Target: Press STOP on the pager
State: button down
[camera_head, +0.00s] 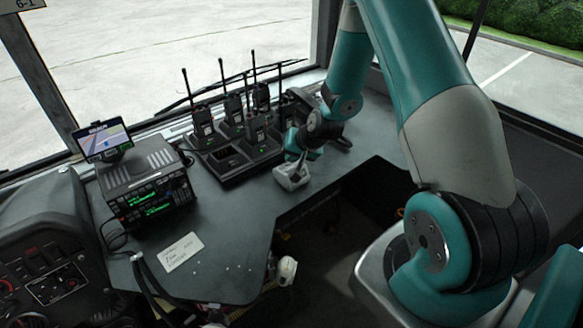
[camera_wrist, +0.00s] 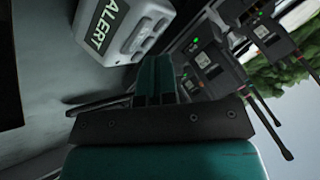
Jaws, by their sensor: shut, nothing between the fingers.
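The pager (camera_head: 292,177) is a pale grey box at the edge of the dark counter, in front of the radio charger. I cannot make out a STOP button. My gripper (camera_head: 295,154) is shut and empty, just behind and above the pager in the head view. In the wrist view its closed fingertips (camera_wrist: 155,68) point up beside the pager's lower right corner; I cannot tell whether they touch it.
A charger tray (camera_head: 228,178) with several handheld radios stands left of the gripper. Left of it are a stacked radio unit (camera_head: 146,187) and a navigation screen (camera_head: 104,140). A paper note (camera_head: 180,252) lies on the front counter. The counter between note and charger is clear.

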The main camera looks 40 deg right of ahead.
aim_at(290, 166)
dwell(0.7)
jog(key=shift+s+f+b, duration=0.1)
jog(key=shift+f+b, duration=0.35)
jog(key=shift+f, duration=0.3)
dwell(0.4)
dwell(0.3)
jog(key=shift+r+p, duration=0.3)
jog(key=shift+r, duration=0.45)
jog(key=shift+w+r+p, duration=0.25)
jog(key=shift+r+p, duration=0.7)
jog(key=shift+r, duration=0.35)
jog(key=shift+w+r+p, duration=0.25)
jog(key=shift+r+p, duration=0.65)
jog(key=shift+r, duration=0.35)
jog(key=shift+a, duration=0.1)
